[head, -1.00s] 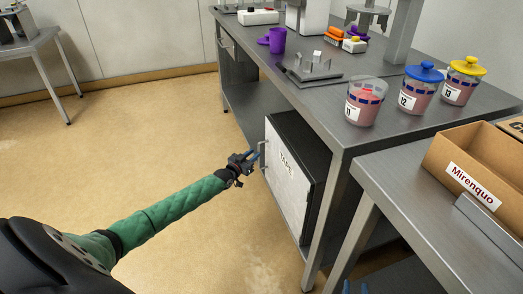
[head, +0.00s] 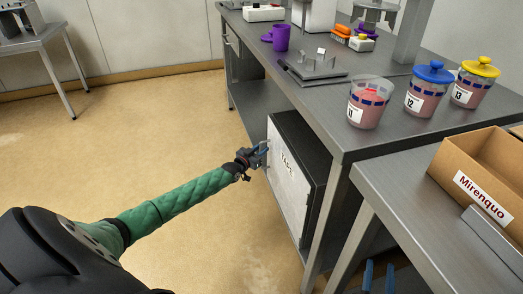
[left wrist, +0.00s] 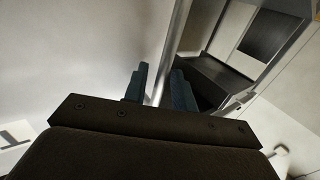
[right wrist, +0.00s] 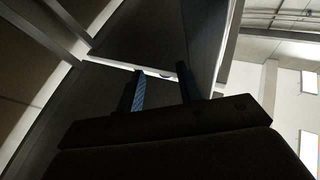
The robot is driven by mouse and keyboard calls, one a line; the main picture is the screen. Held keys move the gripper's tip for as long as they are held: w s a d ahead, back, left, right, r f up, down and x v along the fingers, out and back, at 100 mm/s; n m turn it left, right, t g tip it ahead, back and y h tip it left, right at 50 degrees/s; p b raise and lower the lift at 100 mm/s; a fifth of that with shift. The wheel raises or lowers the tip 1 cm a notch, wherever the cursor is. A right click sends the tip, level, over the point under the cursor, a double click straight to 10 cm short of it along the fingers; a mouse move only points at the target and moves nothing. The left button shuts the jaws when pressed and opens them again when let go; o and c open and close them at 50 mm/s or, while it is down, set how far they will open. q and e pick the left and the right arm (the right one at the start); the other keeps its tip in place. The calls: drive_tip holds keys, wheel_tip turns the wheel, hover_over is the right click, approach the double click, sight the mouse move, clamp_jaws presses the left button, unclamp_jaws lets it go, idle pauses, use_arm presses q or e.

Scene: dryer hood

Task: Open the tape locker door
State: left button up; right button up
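The tape locker (head: 318,175) is a dark box under the steel bench. Its white door (head: 287,190), with dark lettering, faces left and appears closed. A metal handle stands near the door's far edge; it shows as a pale bar (left wrist: 175,45) in the left wrist view. My left gripper (head: 264,156) is at this handle. Its two blue fingers (left wrist: 160,88) are apart, one on each side of the bar, with no clear contact visible. My right gripper (head: 379,278) is low at the bottom edge, open and empty; its fingers also show in the right wrist view (right wrist: 163,88).
The steel bench (head: 325,110) carries tubs, a purple cup (head: 281,37) and a metal fixture (head: 315,68). A nearer table (head: 415,200) holds a cardboard box (head: 462,160). The floor (head: 150,130) left of the door is clear.

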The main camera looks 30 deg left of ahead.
use_arm(q)
clamp_jaws()
